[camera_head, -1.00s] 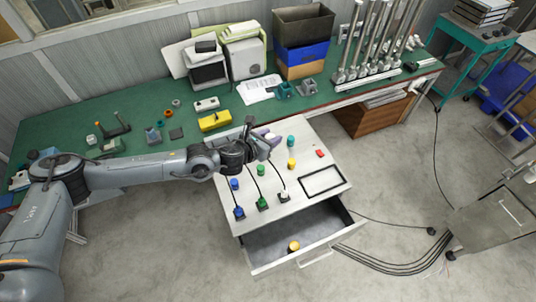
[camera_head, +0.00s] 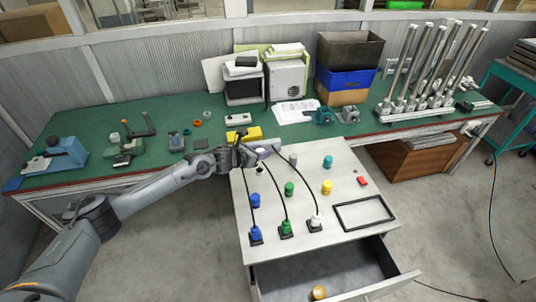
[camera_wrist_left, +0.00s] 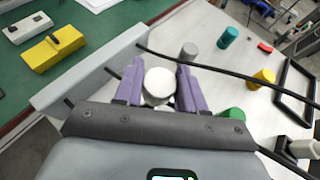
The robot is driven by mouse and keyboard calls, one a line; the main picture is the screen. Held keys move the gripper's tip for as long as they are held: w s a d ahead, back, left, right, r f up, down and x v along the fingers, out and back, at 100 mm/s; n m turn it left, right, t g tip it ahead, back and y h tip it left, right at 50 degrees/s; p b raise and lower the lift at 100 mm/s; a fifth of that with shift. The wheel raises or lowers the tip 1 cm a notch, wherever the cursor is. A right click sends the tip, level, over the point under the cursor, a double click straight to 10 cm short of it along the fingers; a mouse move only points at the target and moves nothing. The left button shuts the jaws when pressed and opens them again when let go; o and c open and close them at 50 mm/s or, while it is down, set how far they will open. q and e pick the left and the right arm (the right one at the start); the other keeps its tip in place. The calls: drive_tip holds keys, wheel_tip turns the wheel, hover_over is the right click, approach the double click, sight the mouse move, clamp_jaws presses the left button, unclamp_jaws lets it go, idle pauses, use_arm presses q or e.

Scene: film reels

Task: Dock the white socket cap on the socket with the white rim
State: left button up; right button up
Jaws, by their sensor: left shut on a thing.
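My left gripper (camera_head: 262,152) is over the back left part of the white panel (camera_head: 226,258). In the left wrist view its purple fingers (camera_wrist_left: 159,88) are shut on the round white cap (camera_wrist_left: 159,80). In the head view the cap is mostly hidden by the gripper. A small dark round fitting with a pale rim (camera_head: 259,170) sits on the panel just below the gripper; I cannot tell for sure that it is the white-rimmed socket. A white-topped black block (camera_head: 316,221) stands at the panel's front. My right gripper is not in view.
Blue (camera_head: 255,200), green (camera_head: 289,188), yellow (camera_head: 327,187), teal (camera_head: 328,161) and grey (camera_head: 293,159) caps stand on the panel. Black cables arc across it from the front blocks. A black frame (camera_head: 364,214) lies at right. An open drawer (camera_head: 340,268) juts out in front.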

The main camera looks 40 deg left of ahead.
use_arm(q)
drive_tip(key=shift+a+f+b, duration=0.25)
drive_tip(key=shift+f+b, duration=0.1)
drive_tip(key=shift+f, duration=0.35)
drive_tip(key=shift+f+b, duration=1.6)
drive_tip(key=shift+f, duration=0.85)
drive_tip(key=shift+s, duration=0.1)
drive_tip(key=shift+f+b, duration=0.45)
drive_tip(key=shift+b, duration=0.2)
drive_tip(key=o, duration=0.7)
drive_tip(key=shift+o, duration=0.2)
